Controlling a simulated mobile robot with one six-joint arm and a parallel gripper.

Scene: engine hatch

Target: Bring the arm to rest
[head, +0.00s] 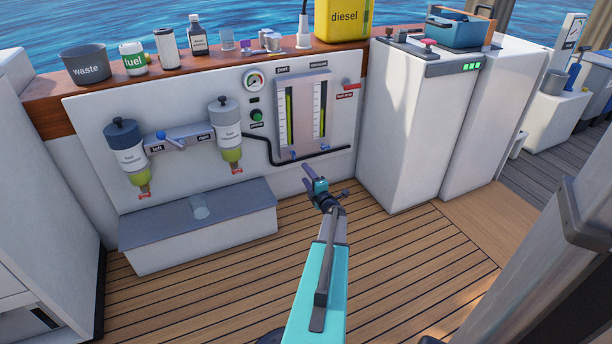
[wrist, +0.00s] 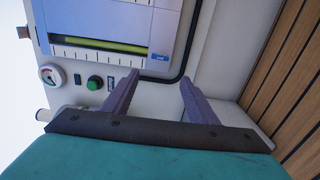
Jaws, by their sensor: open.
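My arm (head: 318,285) reaches from the bottom of the head view toward the white panel. My gripper (head: 308,176) is open and empty, in the air in front of the panel below the gauge tubes. In the wrist view, the two grey fingers of my gripper (wrist: 158,88) stand apart with nothing between them. Beyond them lie the panel face and a black hose (wrist: 187,55). I cannot tell exactly how far the fingertips are from the panel.
Two fuel filters (head: 126,155) hang on the panel (head: 296,180) at left. A grey step box (head: 199,225) stands below them. A white cabinet (head: 398,140) stands to the right. A shelf holds a waste pot (head: 86,68) and a yellow diesel can (head: 343,18). Wooden deck (head: 420,260) is clear.

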